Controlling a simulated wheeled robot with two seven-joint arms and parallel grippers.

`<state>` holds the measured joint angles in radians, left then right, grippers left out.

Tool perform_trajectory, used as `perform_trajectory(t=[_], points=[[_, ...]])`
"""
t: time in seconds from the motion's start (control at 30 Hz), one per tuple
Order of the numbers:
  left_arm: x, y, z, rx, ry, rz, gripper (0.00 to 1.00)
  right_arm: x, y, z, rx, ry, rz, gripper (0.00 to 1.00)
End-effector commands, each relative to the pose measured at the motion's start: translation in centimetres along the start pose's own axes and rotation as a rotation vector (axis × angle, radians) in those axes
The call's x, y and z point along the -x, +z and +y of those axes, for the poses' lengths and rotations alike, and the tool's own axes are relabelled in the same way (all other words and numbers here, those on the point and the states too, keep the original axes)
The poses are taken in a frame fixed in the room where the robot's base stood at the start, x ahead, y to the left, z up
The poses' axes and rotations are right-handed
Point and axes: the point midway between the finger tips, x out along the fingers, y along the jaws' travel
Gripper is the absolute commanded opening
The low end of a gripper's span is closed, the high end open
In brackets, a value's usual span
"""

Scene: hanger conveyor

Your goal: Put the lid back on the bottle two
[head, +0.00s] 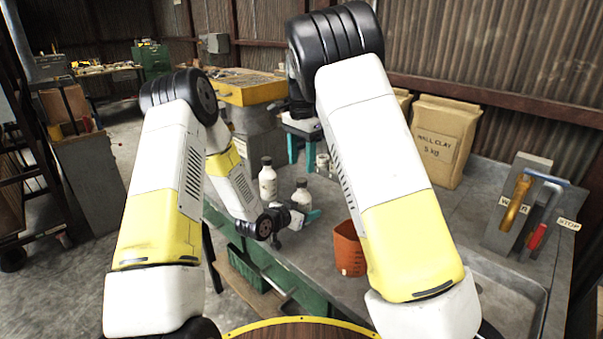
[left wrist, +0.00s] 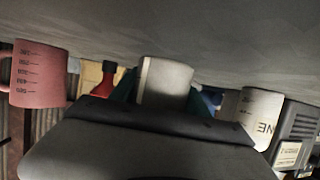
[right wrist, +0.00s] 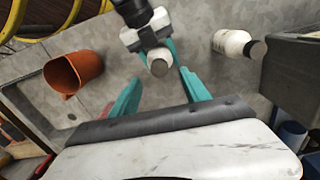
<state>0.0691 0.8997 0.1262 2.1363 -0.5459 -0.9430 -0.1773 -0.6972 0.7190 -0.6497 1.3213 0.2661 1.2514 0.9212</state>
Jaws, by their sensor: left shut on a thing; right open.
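A white bottle with a grey round top (head: 301,195) stands upright near the bench's left edge in the head view. My left gripper (head: 299,213) is shut around it; its body shows between the teal fingers in the left wrist view (left wrist: 165,84). In the right wrist view, the grey top (right wrist: 160,66) faces me. My right gripper (right wrist: 160,84) is open and empty, its fingers above and either side of that top, apart from it. A second white bottle with a grey top (head: 267,180) stands beside it; its label shows "NE" in the left wrist view (left wrist: 262,112). No loose lid is distinguishable.
An orange jug (head: 348,250) stands on the bench to the right of the held bottle. A sink (head: 505,300) and tap levers (head: 514,200) are at the right.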

Motion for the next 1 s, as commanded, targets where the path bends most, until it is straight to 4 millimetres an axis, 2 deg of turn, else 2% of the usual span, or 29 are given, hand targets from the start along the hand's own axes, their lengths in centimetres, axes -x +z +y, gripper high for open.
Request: perform_trajectory(t=[0.1,0.3,0.47,0.7,0.73,0.83,0.87,1.0], points=[[0.0,0.0,0.0,0.000,0.000,0.000,0.00,2.7,-0.1,-0.1,0.001,-0.003,0.001,0.54],[0.0,0.0,0.0,0.000,-0.001,0.000,0.00,5.6,-0.1,-0.1,0.000,-0.002,0.001,0.54],[0.0,0.0,0.0,0.000,-0.001,0.000,0.00,6.5,0.0,0.0,0.000,0.000,0.001,0.54],[0.0,0.0,0.0,0.000,-0.001,0.000,0.00,6.5,0.0,0.0,0.000,0.001,0.001,0.54],[0.0,0.0,0.0,0.000,-0.001,0.000,0.56,6.5,0.0,0.0,0.000,0.000,0.001,0.54],[0.0,0.0,0.0,0.000,-0.001,0.000,0.76,6.5,0.0,0.0,0.000,0.001,0.001,0.54],[0.0,0.0,0.0,0.000,-0.001,0.000,0.80,6.5,0.0,0.0,0.000,0.001,0.000,0.54],[0.0,0.0,0.0,0.000,-0.001,0.000,0.80,6.5,0.0,0.0,0.000,0.001,0.000,0.54]])
